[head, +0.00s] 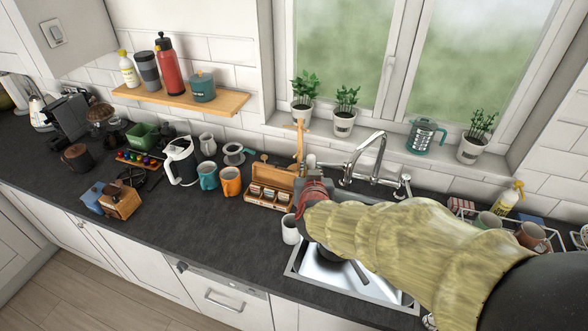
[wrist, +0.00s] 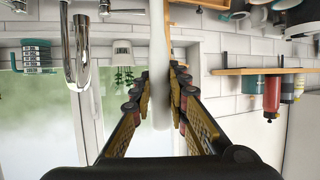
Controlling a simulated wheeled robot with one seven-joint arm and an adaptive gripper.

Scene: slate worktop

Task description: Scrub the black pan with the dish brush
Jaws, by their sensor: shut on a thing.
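The black pan (head: 330,258) lies in the steel sink, partly hidden by my arm; its dark handle (head: 358,272) points toward the front right. My gripper (wrist: 163,95) is shut on a pale, slender upright thing (wrist: 158,40), which looks like the dish brush's handle. In the head view my gripper (head: 312,200) is above the worktop at the sink's back left, and the held thing is mostly hidden there. The brush's bristles cannot be made out. A white cup-like container (head: 290,228) stands just below my gripper.
The tap (head: 372,160) rises behind the sink (head: 300,270). A wooden box of packets (head: 268,190) and an orange mug (head: 230,182) stand to the left. A dish rack with mugs (head: 532,236) is at the right. The worktop's front left (head: 190,235) is clear.

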